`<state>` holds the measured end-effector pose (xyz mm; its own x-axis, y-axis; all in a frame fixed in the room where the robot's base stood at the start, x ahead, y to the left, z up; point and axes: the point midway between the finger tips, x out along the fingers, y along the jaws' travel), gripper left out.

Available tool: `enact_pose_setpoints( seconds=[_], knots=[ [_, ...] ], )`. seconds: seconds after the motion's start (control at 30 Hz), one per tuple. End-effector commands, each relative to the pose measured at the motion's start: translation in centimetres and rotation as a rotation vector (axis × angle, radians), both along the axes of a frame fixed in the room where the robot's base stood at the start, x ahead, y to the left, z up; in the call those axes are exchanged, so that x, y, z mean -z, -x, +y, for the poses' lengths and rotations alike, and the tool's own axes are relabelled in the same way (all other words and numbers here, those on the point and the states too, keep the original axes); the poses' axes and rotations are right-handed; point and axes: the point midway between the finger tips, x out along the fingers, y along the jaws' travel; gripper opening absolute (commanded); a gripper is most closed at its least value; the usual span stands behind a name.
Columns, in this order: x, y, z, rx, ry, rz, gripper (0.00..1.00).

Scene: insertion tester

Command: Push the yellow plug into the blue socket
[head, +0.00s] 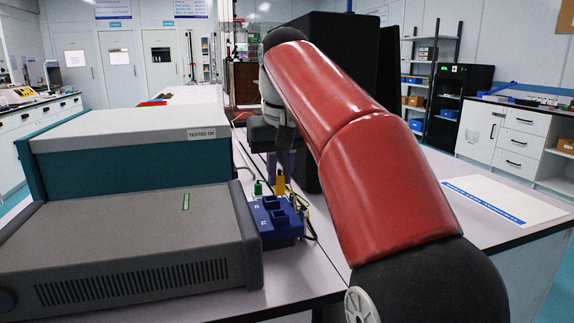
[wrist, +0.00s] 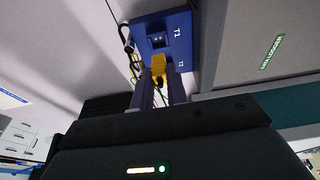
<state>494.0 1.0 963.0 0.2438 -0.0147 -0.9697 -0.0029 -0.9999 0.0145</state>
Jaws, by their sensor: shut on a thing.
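The yellow plug (head: 280,181) is between the fingers of my gripper (head: 281,173), just above the far end of the blue socket block (head: 288,231). In the wrist view, the plug (wrist: 158,64) sits between the two fingertips of my gripper (wrist: 160,80), which is shut on it. The blue block (wrist: 180,35) carries the labels T1 and T2. An open socket hole shows beside T1, and the plug covers the place beside T2. I cannot tell whether the plug's tip is in the hole or above it.
A grey instrument (head: 135,240) stands close left of the block, with a teal-sided box (head: 125,150) behind it. A green plug (head: 258,188) and dark cables (wrist: 127,42) are near the block. Bare bench lies to the right, with a white sheet (head: 500,200).

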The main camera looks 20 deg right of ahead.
Motion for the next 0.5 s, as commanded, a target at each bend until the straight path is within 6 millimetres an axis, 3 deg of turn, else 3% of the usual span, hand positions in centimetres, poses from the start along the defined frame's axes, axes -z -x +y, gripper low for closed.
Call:
enact_pose_setpoints(
  seconds=[0.5],
  knots=[
    [3.8,0.0,-0.1,0.0,0.001,0.0,0.0]
  ],
)
